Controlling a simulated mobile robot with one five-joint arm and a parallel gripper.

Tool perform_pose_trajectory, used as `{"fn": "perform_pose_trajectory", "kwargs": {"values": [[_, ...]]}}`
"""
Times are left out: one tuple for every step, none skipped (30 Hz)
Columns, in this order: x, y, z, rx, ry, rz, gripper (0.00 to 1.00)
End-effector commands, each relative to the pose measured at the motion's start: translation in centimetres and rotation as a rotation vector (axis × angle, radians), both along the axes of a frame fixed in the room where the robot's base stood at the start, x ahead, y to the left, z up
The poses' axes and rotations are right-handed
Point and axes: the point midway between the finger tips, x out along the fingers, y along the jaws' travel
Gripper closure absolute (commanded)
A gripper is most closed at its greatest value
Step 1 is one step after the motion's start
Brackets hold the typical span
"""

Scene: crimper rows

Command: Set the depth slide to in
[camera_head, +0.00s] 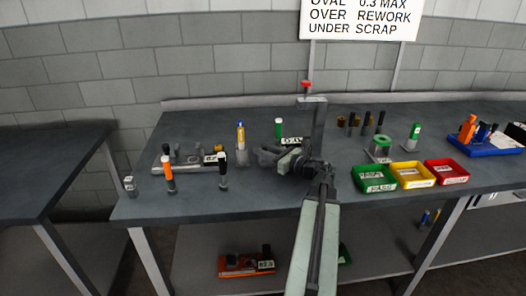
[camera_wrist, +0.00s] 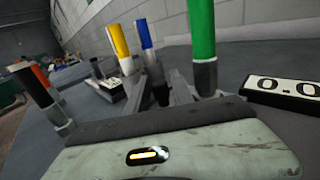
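I cannot single out the depth slide for certain in either view. My gripper (camera_head: 290,160) is low over the middle of the dark bench, among dark metal parts just left of my upright arm link. The digital readout (camera_head: 291,141) is close behind it; in the wrist view the readout (camera_wrist: 285,92) shows 0.0 at the right. A green-handled tool (camera_wrist: 203,45) stands upright close ahead in the wrist view and also shows in the head view (camera_head: 278,128).
Yellow (camera_wrist: 119,42) and blue (camera_wrist: 146,36) handles stand beyond. An orange-handled tool (camera_head: 167,171) and a black-handled tool (camera_head: 223,170) stand at the left by a metal bar (camera_head: 188,169). Green (camera_head: 373,187), yellow (camera_head: 412,184) and red (camera_head: 447,181) trays line the right front. The front-left bench is fairly clear.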

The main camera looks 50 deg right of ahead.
Motion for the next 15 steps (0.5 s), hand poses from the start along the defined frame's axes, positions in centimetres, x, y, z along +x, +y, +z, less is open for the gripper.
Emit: {"fn": "perform_pose_trajectory", "kwargs": {"values": [[0.08, 0.02, 0.0, 0.0, 0.0, 0.0, 0.72], [0.09, 0.03, 0.0, 0.0, 0.0, 0.0, 0.72], [0.08, 0.04, 0.0, 0.0, 0.0, 0.0, 0.72], [0.07, 0.04, 0.0, 0.0, 0.0, 0.0, 0.72], [0.07, 0.04, 0.0, 0.0, 0.0, 0.0, 0.72], [0.06, 0.04, 0.0, 0.0, 0.0, 0.0, 0.72], [0.06, 0.04, 0.0, 0.0, 0.0, 0.0, 0.8], [0.06, 0.04, 0.0, 0.0, 0.0, 0.0, 0.88], [0.06, 0.04, 0.0, 0.0, 0.0, 0.0, 0.99], [0.06, 0.04, 0.0, 0.0, 0.0, 0.0, 1.0], [0.06, 0.04, 0.0, 0.0, 0.0, 0.001, 1.0], [0.06, 0.04, 0.0, 0.0, 0.0, 0.001, 1.0], [0.06, 0.05, 0.0, 0.0, 0.0, 0.001, 1.0], [0.06, 0.05, 0.0, 0.0, 0.0, 0.001, 1.0], [0.07, 0.06, 0.0, 0.0, 0.0, 0.001, 1.0]]}}
